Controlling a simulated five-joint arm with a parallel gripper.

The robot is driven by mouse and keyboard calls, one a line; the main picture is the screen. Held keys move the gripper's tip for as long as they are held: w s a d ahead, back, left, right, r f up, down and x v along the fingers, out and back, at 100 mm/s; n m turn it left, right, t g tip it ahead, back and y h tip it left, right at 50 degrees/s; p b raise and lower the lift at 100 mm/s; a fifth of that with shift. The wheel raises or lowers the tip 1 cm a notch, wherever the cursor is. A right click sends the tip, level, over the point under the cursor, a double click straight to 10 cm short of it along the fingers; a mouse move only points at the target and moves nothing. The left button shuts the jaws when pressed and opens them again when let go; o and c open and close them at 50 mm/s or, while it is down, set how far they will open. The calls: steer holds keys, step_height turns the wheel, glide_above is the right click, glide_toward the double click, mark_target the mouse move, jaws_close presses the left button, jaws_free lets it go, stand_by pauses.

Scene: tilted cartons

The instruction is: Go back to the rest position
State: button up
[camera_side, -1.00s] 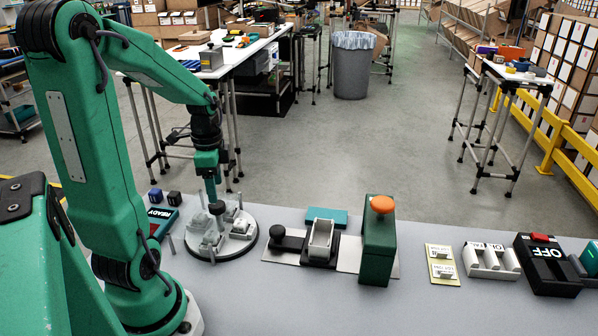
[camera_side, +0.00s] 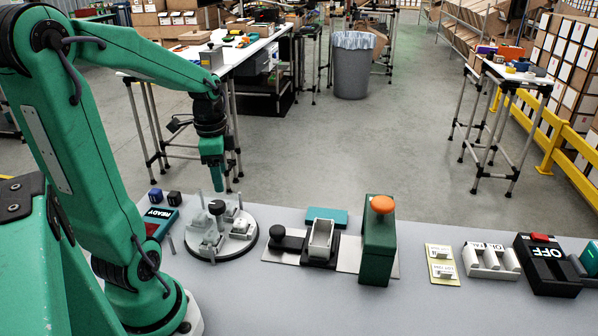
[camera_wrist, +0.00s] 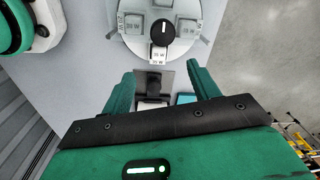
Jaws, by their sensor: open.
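My gripper (camera_side: 216,182) hangs in the air above the round grey disc (camera_side: 213,254), with no object seen in it. In the wrist view my gripper (camera_wrist: 160,78) shows two green fingers spread wide apart, open. The disc carries several small pale blocks and a black knob (camera_side: 217,207) at its middle. The knob also shows in the wrist view (camera_wrist: 161,29), ahead of the fingers, with blocks around it. The fingertips look a little above the knob and apart from it.
A READY sign (camera_side: 160,213) and two dark cubes stand left of the disc. The air above the table is open.

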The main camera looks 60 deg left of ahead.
steer(key=d+r+n+t, duration=0.2)
steer(key=d+r, duration=0.1)
steer(key=d, duration=0.6)
steer(key=s+d+r+n+t, duration=0.1)
steer(key=d+r+n+t, duration=0.2)
steer(key=d, duration=0.5)
steer(key=shift+d+r, duration=0.4)
steer(key=shift+r, duration=0.05)
